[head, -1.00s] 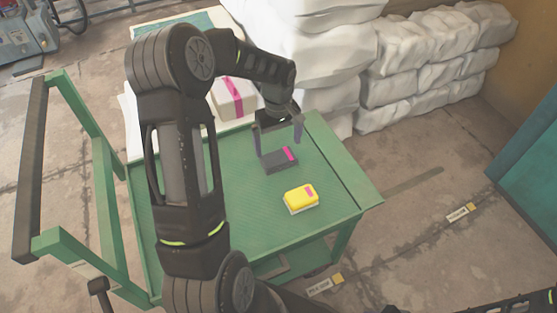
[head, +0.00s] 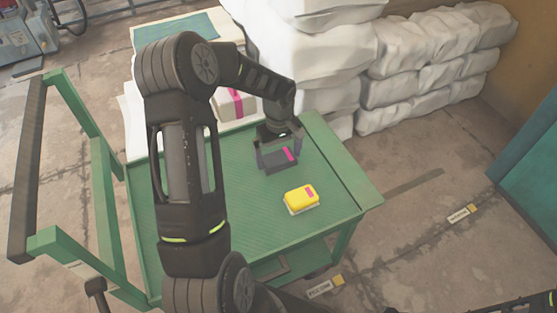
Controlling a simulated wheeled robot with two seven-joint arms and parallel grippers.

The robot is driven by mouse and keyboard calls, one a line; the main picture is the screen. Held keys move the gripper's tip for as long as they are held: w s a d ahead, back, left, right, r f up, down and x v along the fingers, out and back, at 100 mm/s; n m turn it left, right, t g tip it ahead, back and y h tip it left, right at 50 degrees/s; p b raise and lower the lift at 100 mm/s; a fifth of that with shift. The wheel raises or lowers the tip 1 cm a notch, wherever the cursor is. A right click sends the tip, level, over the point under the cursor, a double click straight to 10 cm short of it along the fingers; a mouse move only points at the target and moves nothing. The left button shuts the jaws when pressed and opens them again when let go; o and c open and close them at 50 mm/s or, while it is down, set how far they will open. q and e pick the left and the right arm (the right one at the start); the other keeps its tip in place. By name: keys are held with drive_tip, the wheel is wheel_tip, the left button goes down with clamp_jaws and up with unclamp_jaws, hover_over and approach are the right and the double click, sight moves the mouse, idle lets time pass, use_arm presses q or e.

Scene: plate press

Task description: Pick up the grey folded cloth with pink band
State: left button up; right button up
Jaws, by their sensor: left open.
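The grey folded cloth with pink band (head: 277,163) lies on the green cart top (head: 230,215). It is dark grey, with the pink band at its right end. My left gripper (head: 279,156) is open and low over it, with one finger at each side of the cloth. Whether the fingers touch the cloth cannot be told. Part of the cloth's far side is hidden by the gripper. My right gripper is not in view.
A yellow folded cloth (head: 299,197) with a pink band lies nearer me on the cart top. A whitish bundle with a pink band (head: 236,104) is behind my left arm. White sacks (head: 420,70) are stacked at the back. The cart's green handle frame (head: 75,130) stands at left.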

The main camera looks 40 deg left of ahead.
sight(278, 158)
use_arm(q)
drive_tip(key=shift+c, duration=0.6)
drive_tip(key=c, duration=0.9)
drive_tip(key=shift+r, duration=0.1)
wheel_tip(278, 158, up, 10)
drive_tip(key=shift+f+p, duration=0.1)
drive_tip(key=shift+p, duration=0.75)
